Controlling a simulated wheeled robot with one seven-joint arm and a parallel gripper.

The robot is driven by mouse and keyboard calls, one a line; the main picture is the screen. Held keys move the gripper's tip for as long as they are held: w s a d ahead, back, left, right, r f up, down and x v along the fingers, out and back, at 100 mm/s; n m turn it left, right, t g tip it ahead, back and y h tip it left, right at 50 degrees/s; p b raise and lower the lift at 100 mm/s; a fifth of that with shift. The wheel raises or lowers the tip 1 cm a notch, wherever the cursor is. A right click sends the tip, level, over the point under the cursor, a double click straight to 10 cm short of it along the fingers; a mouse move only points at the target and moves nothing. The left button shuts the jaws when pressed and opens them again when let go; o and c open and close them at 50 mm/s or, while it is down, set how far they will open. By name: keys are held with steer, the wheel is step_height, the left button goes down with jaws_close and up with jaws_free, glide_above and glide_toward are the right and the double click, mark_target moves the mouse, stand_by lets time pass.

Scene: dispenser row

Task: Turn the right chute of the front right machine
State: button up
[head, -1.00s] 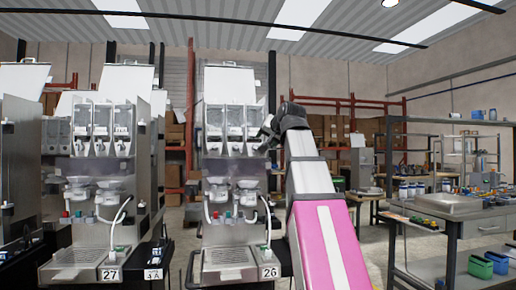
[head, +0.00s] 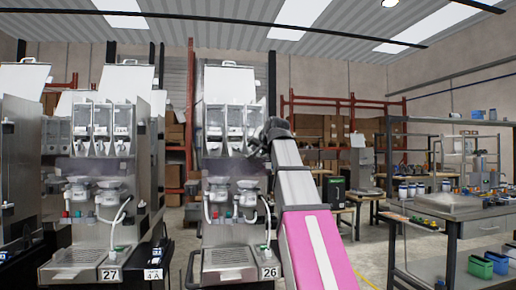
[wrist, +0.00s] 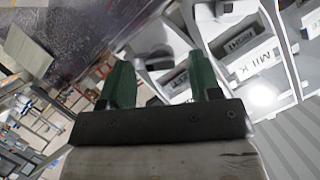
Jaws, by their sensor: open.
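The front right machine (head: 228,205) bears the number 26 and has three clear canisters across its top. Its right canister (head: 254,117) is partly behind my gripper (head: 259,141), which hides the right chute in the head view. In the wrist view, the two green fingers of my gripper (wrist: 164,82) are apart with nothing held between them. White labelled fronts (wrist: 240,42) lie beyond the right finger, one reading MILK.
Machine 27 (head: 102,200) stands to the left, with another machine at the far left edge. A metal workbench (head: 455,210) with trays and green bins (head: 488,264) is on the right. Open floor shows between it and my arm.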

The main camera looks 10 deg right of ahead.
steer(key=c, duration=0.9)
steer(key=n+h, duration=0.2)
steer(key=shift+a+n, duration=0.15)
steer(key=shift+n, duration=0.25)
steer(key=n+h, duration=0.2)
steer(key=n, duration=0.1)
steer(key=shift+a, duration=0.15)
steer(key=n+h, duration=0.2)
steer(key=n, duration=0.1)
steer(key=shift+a, duration=0.1)
steer(key=n+t+h, duration=0.1)
steer(key=n+h, duration=0.1)
steer(key=n, duration=0.1)
steer(key=shift+f, duration=0.1)
